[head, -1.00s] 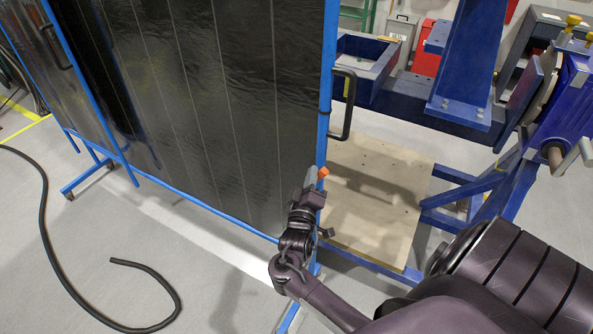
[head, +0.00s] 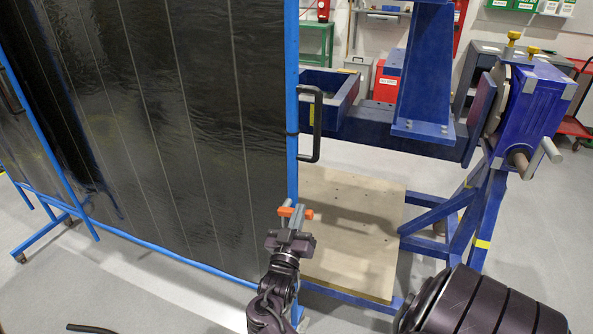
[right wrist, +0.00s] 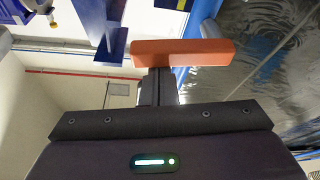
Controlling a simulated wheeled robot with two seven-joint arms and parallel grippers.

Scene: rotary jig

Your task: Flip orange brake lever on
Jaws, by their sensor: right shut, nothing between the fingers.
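The orange brake lever (head: 285,212) shows beside the lower part of the screen's blue edge post in the head view. In the right wrist view the orange lever (right wrist: 195,53) is a short bar lying crosswise just beyond my fingertips. My right gripper (head: 297,219) points up at the lever, and its grey fingers overlap the middle of the bar. My right gripper's dark fingers (right wrist: 157,84) are shut with nothing between them. I cannot tell whether they touch the lever. My left gripper is not in view.
A black screen panel (head: 165,120) in a blue frame fills the left, with a black handle (head: 316,125). A wooden board (head: 350,240) lies right of the gripper. The blue rotary jig (head: 425,70) with its crank (head: 540,158) stands at the back right.

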